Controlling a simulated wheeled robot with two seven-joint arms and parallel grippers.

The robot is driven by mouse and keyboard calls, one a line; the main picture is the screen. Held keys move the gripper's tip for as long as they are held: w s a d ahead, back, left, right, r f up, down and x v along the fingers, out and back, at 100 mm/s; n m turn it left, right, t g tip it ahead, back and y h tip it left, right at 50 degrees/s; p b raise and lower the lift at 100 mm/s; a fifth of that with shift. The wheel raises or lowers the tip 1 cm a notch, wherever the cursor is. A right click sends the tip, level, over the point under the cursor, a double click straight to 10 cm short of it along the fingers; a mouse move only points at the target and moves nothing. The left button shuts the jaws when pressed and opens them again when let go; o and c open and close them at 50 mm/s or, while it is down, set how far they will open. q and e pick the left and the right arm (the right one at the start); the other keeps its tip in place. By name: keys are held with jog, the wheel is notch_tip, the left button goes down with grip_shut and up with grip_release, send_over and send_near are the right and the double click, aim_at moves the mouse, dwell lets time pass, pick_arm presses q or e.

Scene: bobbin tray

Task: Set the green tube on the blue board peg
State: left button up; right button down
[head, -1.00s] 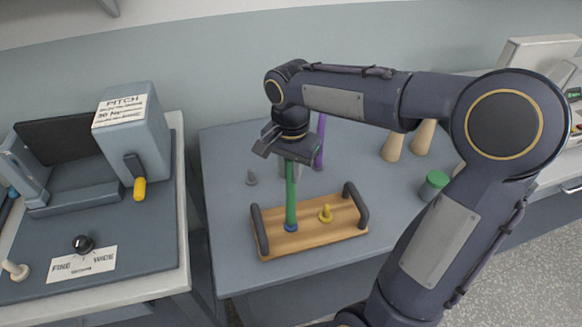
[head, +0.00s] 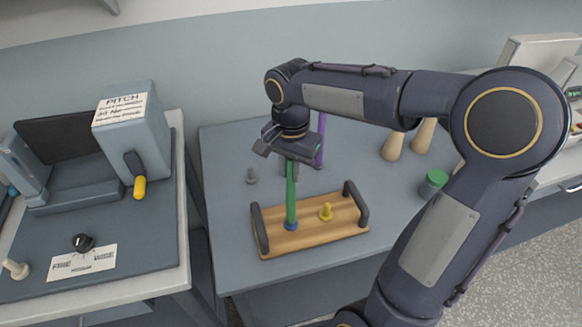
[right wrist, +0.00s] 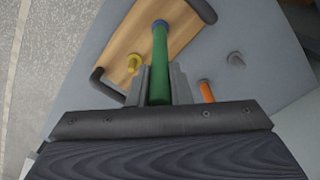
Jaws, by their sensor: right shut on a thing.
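The green tube (head: 291,197) stands upright, with its lower end at the blue peg (head: 291,226) on the wooden board (head: 312,238). The tube's foot hides most of the blue peg, so I cannot tell how far down it sits. My right gripper (head: 290,162) is shut on the upper part of the green tube. In the right wrist view the green tube (right wrist: 161,70) runs from between the fingers to the blue peg (right wrist: 160,24). A yellow peg (head: 326,212) on the same board is bare. My left gripper is not in view.
The board has a dark handle (head: 356,203) at each end. A purple tube (head: 320,140) stands behind my gripper. A grey peg (head: 251,177) is on the table to the left. Tan cones (head: 393,146) and a green-topped cylinder (head: 433,183) stand to the right. An orange tube (right wrist: 206,92) shows in the wrist view.

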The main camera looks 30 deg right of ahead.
jog(key=shift+f+b, duration=0.5)
jog(key=shift+f, duration=0.2)
dwell(0.5)
jog(key=c, duration=1.3)
grip_release()
jog(key=shift+o, duration=0.2)
notch_tip(320, 180, up, 8)
jog(key=shift+f, duration=0.1)
jog(key=s+a+f+n+t+y, duration=0.2)
jog(key=s+n, duration=0.3)
jog(key=s, duration=0.3)
jog(key=s+a+f+n+t+y, duration=0.1)
jog(key=s+a+f+n+t, duration=0.1)
jog(key=s+f+n, duration=0.3)
jog(key=s+t, duration=0.1)
jog(key=s, duration=0.3)
jog(key=shift+f+t+y, duration=0.3)
jog(key=shift+y, duration=0.1)
